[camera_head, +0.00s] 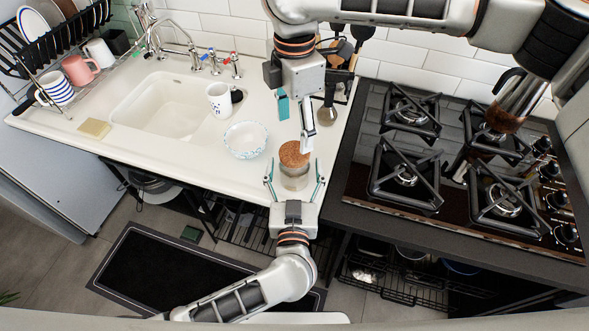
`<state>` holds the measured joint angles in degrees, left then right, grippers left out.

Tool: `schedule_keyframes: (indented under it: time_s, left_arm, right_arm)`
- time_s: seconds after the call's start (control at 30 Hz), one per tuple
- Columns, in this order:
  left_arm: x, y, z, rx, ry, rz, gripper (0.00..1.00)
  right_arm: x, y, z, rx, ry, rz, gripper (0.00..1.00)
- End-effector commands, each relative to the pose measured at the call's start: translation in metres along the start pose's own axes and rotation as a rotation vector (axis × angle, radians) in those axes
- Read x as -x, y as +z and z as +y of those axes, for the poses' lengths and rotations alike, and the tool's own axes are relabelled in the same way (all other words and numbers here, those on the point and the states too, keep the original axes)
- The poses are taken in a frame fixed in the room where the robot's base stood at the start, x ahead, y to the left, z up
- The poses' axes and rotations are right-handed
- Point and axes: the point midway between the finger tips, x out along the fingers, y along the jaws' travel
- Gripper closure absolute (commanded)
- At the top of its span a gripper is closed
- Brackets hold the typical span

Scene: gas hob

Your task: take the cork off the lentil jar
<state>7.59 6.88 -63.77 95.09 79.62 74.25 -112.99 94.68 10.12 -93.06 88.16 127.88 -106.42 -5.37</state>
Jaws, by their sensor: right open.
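The lentil jar (294,180) is a small glass jar standing upright near the front edge of the white counter, with a wide brown cork (293,153) seated on top. My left gripper (295,178) reaches in from the front. Its fingers are spread on both sides of the jar, with a small gap showing at each side. My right gripper (296,125) comes down from above and behind the cork. It is open and empty, with one finger close to the cork's back edge; I cannot tell if it touches. The jar's lower front is partly hidden by my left gripper.
A speckled bowl (246,139) and a white mug (219,100) stand left of the jar. A utensil holder (327,113) stands behind. The gas hob (440,150) is to the right.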

Motion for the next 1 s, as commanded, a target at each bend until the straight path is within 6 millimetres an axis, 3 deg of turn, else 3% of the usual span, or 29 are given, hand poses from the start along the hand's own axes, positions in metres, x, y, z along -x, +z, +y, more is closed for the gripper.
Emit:
schedule_keyframes:
  time_s: [0.1, 0.33, 0.4, 0.63, 1.0]
  left_arm:
    - [0.0, 0.0, 0.0, 0.0, 0.0, 0.0, 0.3]
    - [0.0, 0.0, 0.0, 0.0, 0.0, 0.0, 0.89]
    - [0.0, 0.0, 0.0, 0.0, 0.0, 0.0, 0.89]
    - [0.0, 0.0, 0.0, -0.001, 0.0, 0.0, 0.89]
    - [0.001, 0.001, 0.0, -0.001, 0.0, -0.001, 0.89]
  right_arm:
    - [0.0, 0.0, 0.0, 0.0, 0.0, 0.0, 0.37]
    - [0.0, 0.0, 0.0, 0.0, 0.0, 0.0, 0.37]
    - [0.0, 0.0, 0.0, 0.001, 0.0, 0.0, 0.31]
    - [0.004, 0.0, -0.004, 0.162, 0.022, -0.002, 0.31]
    - [0.025, 0.0, -0.022, 0.919, 0.133, -0.071, 0.31]
